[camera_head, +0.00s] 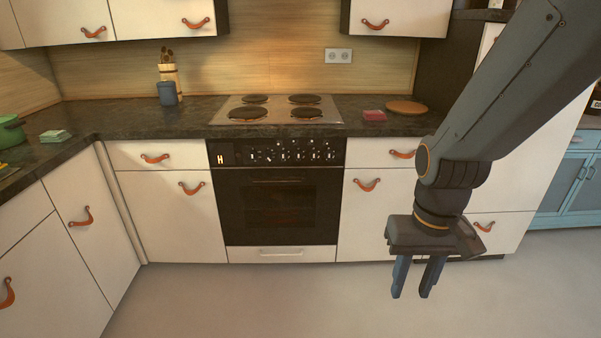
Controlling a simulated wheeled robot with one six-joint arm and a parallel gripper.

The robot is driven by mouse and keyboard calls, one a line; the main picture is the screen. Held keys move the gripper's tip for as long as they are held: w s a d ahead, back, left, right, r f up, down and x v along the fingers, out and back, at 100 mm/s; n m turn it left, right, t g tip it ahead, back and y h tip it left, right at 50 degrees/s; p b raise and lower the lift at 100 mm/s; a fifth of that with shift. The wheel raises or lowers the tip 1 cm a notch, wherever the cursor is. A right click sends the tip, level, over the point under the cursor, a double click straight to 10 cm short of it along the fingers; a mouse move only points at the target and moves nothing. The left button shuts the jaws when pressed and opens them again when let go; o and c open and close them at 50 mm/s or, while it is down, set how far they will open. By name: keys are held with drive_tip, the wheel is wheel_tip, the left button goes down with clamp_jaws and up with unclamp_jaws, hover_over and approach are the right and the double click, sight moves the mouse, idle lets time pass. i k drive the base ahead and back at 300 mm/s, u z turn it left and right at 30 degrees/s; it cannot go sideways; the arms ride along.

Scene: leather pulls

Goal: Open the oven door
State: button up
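The oven door (276,212) is black with a dark glass window and stands shut below the knob panel (277,152). A thin dark handle bar (276,181) runs along the top of the door. My gripper (410,295) hangs pointing down, to the right of the oven and nearer to the camera. Its two blue fingers are apart with nothing between them. It touches neither the door nor the handle.
A pale drawer with a handle (281,252) lies below the oven. White cabinets with orange leather pulls (367,185) flank it. The hob (277,109) sits in the dark worktop above. The grey floor (260,300) in front is clear.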

sight(228, 183)
drive_tip(key=u, duration=0.2)
drive_tip(key=i, duration=0.9)
drive_tip(key=u, duration=0.5)
